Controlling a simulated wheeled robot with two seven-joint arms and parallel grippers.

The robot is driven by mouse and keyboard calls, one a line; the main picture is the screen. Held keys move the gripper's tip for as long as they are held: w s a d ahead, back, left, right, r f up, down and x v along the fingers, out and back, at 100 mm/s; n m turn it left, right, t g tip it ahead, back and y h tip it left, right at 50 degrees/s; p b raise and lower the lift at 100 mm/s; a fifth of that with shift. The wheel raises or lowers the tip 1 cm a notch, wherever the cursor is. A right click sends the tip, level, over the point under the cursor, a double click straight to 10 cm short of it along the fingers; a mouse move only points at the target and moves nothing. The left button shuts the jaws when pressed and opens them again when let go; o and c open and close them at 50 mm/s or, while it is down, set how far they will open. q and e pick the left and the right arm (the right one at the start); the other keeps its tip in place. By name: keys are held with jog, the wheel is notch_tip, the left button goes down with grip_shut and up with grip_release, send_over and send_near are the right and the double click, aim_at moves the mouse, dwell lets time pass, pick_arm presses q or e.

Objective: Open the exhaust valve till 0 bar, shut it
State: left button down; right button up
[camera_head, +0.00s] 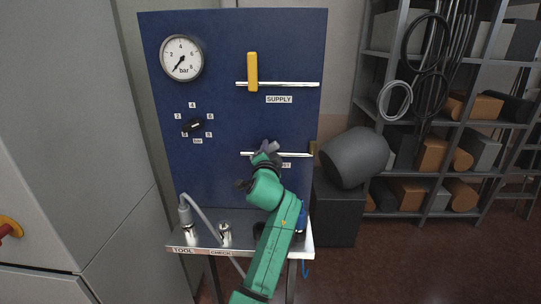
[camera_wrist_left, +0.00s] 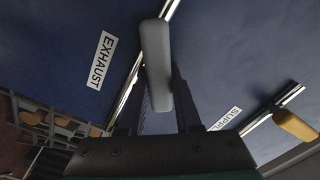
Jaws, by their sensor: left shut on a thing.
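The exhaust valve's grey handle (camera_head: 271,146) is on the lower pipe of the blue panel, mostly hidden by my left gripper (camera_head: 266,157). In the left wrist view the handle (camera_wrist_left: 156,55) lies between the fingers of my left gripper (camera_wrist_left: 160,105), which is shut on it. The handle is at a slant to its pipe there. The EXHAUST label (camera_wrist_left: 102,61) is beside it; in the head view it is partly covered. The round bar gauge (camera_head: 182,58) has its needle pointing down-left, near the low end of the scale. My right gripper is not in view.
The yellow supply handle (camera_head: 252,71) stands upright across the upper pipe. A black selector knob (camera_head: 194,125) is at the panel's left. A metal shelf (camera_head: 205,239) with a grey hose is below. A grey round-ended object (camera_head: 355,158) stands right of the panel, before storage racks.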

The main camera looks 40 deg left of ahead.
aim_at(256, 139)
pick_arm(q)
jog(key=n, duration=0.2)
jog(key=a+r+n, duration=0.1)
jog(key=shift+s+n, duration=0.3)
jog(key=shift+n, duration=0.1)
jog(key=n, duration=0.2)
jog(key=shift+s+a+r+n, duration=0.3)
jog(key=shift+a+n, duration=0.05)
jog(key=shift+n, duration=0.05)
jog(key=shift+s+a+r+n, duration=0.1)
jog(key=shift+s+a+n, duration=0.15)
jog(key=shift+n, duration=0.5)
jog(key=shift+s+a+n, duration=0.15)
jog(key=shift+a+n, duration=0.15)
jog(key=shift+n, duration=0.4)
jog(key=shift+s+a+r+n, duration=0.1)
jog(key=shift+s+a+n, duration=0.15)
jog(key=shift+n, duration=0.5)
jog(key=c, duration=0.6)
grip_release()
